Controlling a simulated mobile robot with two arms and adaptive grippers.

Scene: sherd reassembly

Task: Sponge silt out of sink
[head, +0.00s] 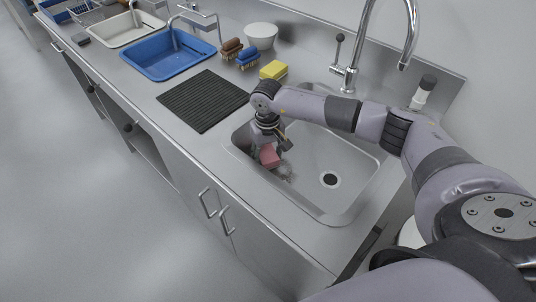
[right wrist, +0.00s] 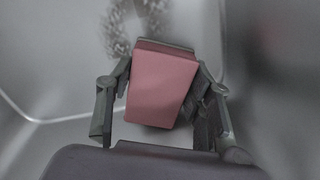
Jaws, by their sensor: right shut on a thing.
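The steel sink (head: 345,165) is set into the counter at the right of the head view, with a dark drain (head: 329,179) in its floor. My right gripper (head: 268,150) reaches down into the sink's left part. It is shut on a pink sponge (head: 269,156), which also shows between the fingers in the right wrist view (right wrist: 160,85). A speckled grey patch of silt (right wrist: 128,28) lies on the sink floor just beyond the sponge. In the head view the silt (head: 284,172) shows faintly by the sponge. Whether the sponge touches the floor is unclear.
A tall faucet (head: 346,75) stands behind the sink. A yellow sponge (head: 273,70), brushes (head: 247,58) and a white bowl (head: 262,35) sit on the counter behind. A black ribbed mat (head: 203,100) and a blue basin (head: 168,60) lie left of the sink.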

